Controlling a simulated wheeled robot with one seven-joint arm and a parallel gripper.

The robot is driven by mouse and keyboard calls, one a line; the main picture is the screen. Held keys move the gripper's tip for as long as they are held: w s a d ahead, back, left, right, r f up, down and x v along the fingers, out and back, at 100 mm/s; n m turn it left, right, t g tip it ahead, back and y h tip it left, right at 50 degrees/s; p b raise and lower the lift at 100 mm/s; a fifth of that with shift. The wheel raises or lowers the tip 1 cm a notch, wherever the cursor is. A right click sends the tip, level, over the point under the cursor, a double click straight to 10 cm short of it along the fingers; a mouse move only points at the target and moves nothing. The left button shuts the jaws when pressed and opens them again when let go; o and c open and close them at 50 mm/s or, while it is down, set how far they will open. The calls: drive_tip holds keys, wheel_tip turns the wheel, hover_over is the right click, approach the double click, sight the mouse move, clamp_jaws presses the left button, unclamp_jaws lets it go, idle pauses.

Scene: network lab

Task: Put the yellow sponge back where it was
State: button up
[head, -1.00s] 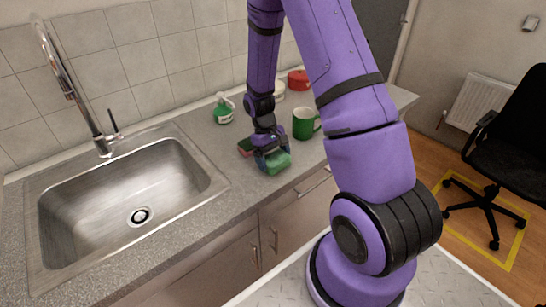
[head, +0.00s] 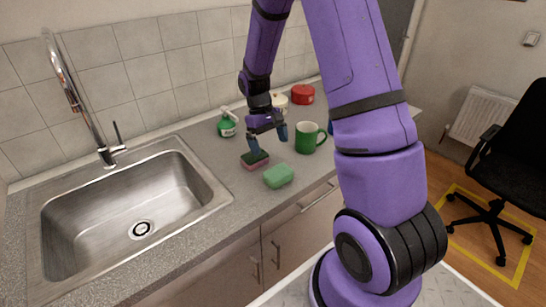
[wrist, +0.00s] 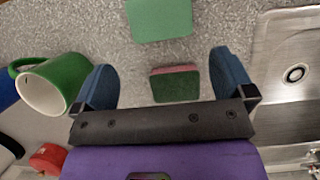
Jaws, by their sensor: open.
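No yellow sponge shows in either view. A light green sponge (head: 279,176) lies on the grey counter near its front edge, and it shows at the top of the wrist view (wrist: 160,18). A sponge with a dark green top and a pink layer (head: 256,161) lies just behind and left of it, also in the wrist view (wrist: 176,85). My gripper (head: 268,142) is open and empty above the counter, behind the light green sponge. In the wrist view, the pink and dark green sponge appears between its blue fingers (wrist: 163,65), not gripped.
A green mug (head: 307,139) stands right of my gripper. A green bottle (head: 227,125), a whitish container (head: 279,102) and a red container (head: 303,94) stand behind. The steel sink (head: 140,205) is on the left. Counter between sink and sponges is clear.

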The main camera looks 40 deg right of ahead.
drive_tip(key=s+a+r+t, duration=0.2)
drive_tip(key=s+a+r, duration=0.15)
drive_tip(key=r, duration=0.65)
drive_tip(key=s+a+r+t, duration=0.2)
drive_tip(key=s+r, duration=0.2)
drive_tip(key=r, duration=0.6)
drive_tip(key=s+a+r+t, duration=0.2)
drive_tip(key=s+r, duration=0.2)
drive_tip(key=s, duration=0.4)
drive_tip(key=s+a+r+t, duration=0.3)
drive_tip(key=s+r, duration=0.1)
drive_tip(key=s, duration=0.3)
drive_tip(key=shift+s+t, duration=0.3)
drive_tip(key=shift+s, duration=0.1)
drive_tip(key=shift+r, duration=0.1)
